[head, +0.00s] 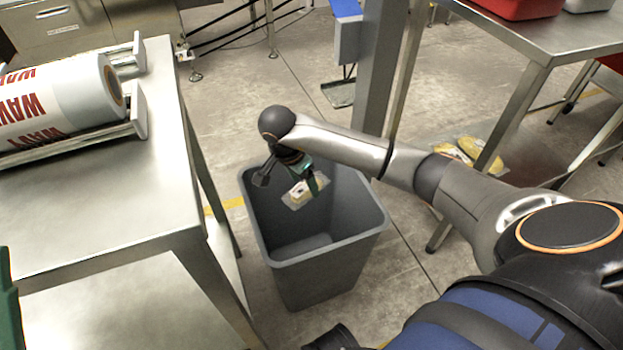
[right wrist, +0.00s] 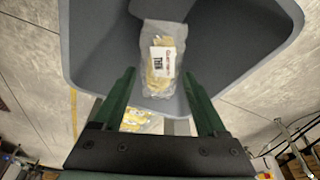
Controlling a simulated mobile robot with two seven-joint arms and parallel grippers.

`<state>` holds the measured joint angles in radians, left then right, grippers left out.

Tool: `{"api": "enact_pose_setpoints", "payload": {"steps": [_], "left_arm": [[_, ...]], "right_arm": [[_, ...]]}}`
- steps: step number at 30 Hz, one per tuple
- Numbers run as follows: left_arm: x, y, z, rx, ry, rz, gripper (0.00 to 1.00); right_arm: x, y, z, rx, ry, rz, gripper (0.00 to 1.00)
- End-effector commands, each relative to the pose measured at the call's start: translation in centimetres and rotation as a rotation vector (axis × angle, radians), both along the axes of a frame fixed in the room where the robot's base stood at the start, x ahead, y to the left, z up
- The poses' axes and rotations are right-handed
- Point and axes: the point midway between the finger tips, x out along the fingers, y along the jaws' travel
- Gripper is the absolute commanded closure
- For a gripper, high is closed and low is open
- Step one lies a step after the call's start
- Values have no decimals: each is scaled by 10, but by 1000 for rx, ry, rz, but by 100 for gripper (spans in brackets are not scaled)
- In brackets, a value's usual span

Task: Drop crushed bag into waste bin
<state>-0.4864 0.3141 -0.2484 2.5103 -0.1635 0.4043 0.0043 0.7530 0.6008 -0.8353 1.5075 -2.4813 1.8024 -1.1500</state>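The crushed bag (head: 299,193) is a clear, crumpled pack with a white label and yellowish contents. It hangs or falls within the mouth of the grey waste bin (head: 345,250), near the far wall. My right gripper (head: 302,177) is over the bin, pointing down. In the right wrist view its green fingers (right wrist: 158,72) are apart, and the bag (right wrist: 163,62) shows between and beyond the tips with gaps on both sides. Whether the bag touches the bin wall is unclear. A green part at the left edge of the head view looks like my left gripper (head: 8,305), mostly cut off.
A steel table (head: 150,190) with a large printed film roll (head: 60,105) stands left of the bin. Another steel table (head: 560,35) with a red tray (head: 515,6) is at the upper right. Yellow packs (head: 483,152) lie low behind my right arm. A grey post (head: 378,70) stands behind the bin.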

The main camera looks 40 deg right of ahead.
Motion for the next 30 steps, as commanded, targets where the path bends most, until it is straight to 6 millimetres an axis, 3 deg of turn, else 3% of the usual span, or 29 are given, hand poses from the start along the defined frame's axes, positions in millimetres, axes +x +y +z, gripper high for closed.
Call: {"api": "enact_pose_setpoints", "payload": {"steps": [1,6,16,30], "left_arm": [[0,0,0,0,0,0,100],[0,0,0,1,-1,0,100],[0,0,4,1,-3,0,100],[-2,3,42,19,-41,35,100]], "right_arm": [[0,0,0,0,0,0,19],[0,0,0,0,0,0,0],[0,2,7,1,-1,1,0],[-3,26,98,0,-3,1,0]]}}
